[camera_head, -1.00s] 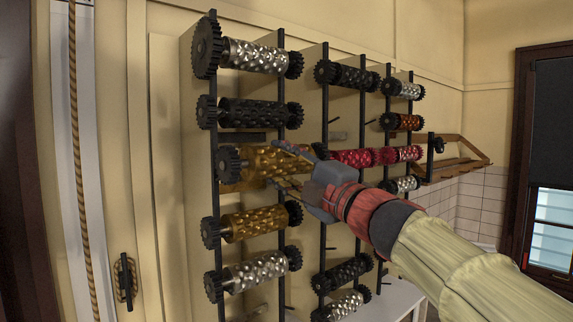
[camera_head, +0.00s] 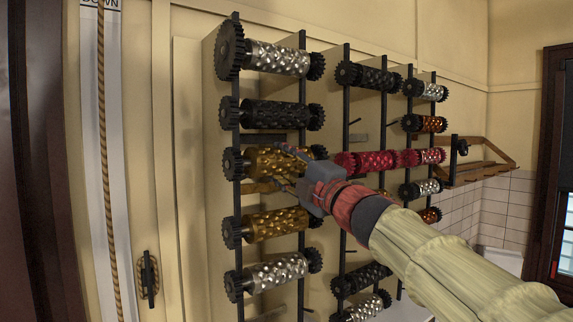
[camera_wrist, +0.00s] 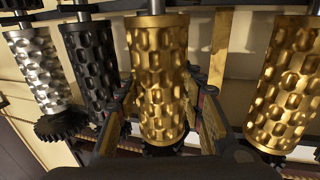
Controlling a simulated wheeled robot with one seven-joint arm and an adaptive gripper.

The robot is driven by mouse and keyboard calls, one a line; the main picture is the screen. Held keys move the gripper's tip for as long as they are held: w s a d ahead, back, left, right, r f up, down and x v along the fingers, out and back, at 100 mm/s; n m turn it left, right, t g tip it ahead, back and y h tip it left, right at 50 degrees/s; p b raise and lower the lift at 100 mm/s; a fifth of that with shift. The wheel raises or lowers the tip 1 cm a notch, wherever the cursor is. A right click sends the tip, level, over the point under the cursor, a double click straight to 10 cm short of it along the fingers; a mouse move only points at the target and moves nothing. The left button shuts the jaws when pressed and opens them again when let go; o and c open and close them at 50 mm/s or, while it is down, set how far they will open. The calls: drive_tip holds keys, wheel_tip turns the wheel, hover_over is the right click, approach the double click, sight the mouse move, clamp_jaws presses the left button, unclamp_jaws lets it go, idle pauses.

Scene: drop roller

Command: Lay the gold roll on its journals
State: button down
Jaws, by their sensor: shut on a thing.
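The gold roll (camera_head: 284,162) is in the third row of the rack's left column in the head view, roughly level, with a black gear at its left end. That gear lines up with the gears above and below. My gripper (camera_head: 260,170) is shut on the roll's middle, one finger above and one below. In the wrist view the roll (camera_wrist: 158,75) is between my two fingers (camera_wrist: 160,112). The roll's ends overlap the black posts (camera_head: 237,195); I cannot tell whether they rest on the journals.
A second gold roll (camera_head: 275,224) sits just below, and a dark roll (camera_head: 272,114) just above. A red roll (camera_head: 375,162) lies right of my gripper in the adjacent column. Silver rolls (camera_head: 276,58) fill other rows. A rope (camera_head: 105,180) hangs left.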

drive_tip(key=shift+w+a+r, duration=0.2)
drive_tip(key=shift+w+a, duration=0.2)
drive_tip(key=shift+w, duration=0.05)
drive_tip(key=shift+f+b, duration=0.9)
drive_tip(key=shift+f, duration=0.05)
drive_tip(key=c, duration=1.2)
unclamp_jaws()
drive_tip(key=shift+o, duration=0.6)
drive_tip(key=shift+w+f, duration=0.1)
drive_tip(key=shift+f, duration=0.05)
